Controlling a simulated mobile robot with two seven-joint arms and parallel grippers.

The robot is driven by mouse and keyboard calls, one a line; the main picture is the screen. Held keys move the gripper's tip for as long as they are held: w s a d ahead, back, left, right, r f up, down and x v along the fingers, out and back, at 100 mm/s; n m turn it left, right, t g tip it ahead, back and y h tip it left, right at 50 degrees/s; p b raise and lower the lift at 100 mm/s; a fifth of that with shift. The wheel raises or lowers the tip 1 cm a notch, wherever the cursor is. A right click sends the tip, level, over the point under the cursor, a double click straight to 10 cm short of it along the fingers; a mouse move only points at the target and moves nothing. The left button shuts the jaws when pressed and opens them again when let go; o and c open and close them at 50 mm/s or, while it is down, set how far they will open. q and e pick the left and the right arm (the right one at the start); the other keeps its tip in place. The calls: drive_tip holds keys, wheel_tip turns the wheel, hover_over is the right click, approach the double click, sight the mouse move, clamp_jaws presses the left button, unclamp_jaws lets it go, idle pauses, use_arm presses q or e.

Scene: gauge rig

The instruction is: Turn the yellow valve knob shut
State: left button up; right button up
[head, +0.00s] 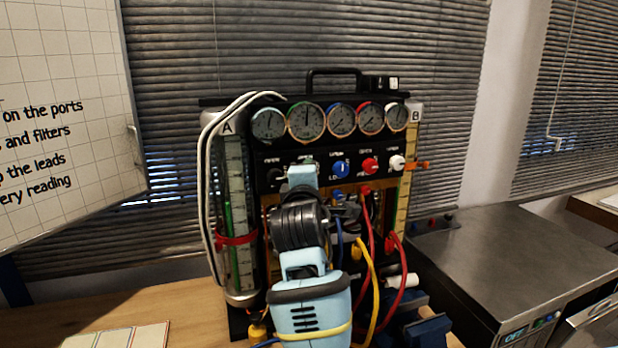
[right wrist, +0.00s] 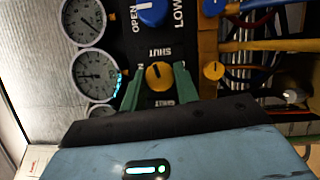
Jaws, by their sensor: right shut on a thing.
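The yellow valve knob (right wrist: 158,76) is in the middle of the right wrist view, on the black panel of the gauge rig. The green fingers of my right gripper (right wrist: 159,86) stand on either side of it and are shut on it. Lettering reading SHUT shows on the panel near the knob; a small mark on the knob's face is too small to read surely. In the head view my right gripper (head: 302,176) reaches up to the panel's left part and hides the yellow knob. My left gripper is not in view.
Blue (head: 340,169), red (head: 370,166) and white (head: 397,162) knobs sit to the right on the panel, below a row of several gauges (head: 341,119). Hoses, red and yellow leads (head: 369,270) hang below. A glass tube (head: 238,220) stands left, a metal cabinet (head: 510,250) right.

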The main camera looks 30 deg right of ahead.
drive_tip(key=shift+m+g+y, duration=0.3)
drive_tip(key=shift+m+g, duration=0.1)
drive_tip(key=shift+m, duration=1)
drive_tip(key=o, duration=1)
drive_tip(key=shift+c, duration=0.2)
drive_tip(key=shift+r, duration=0.1)
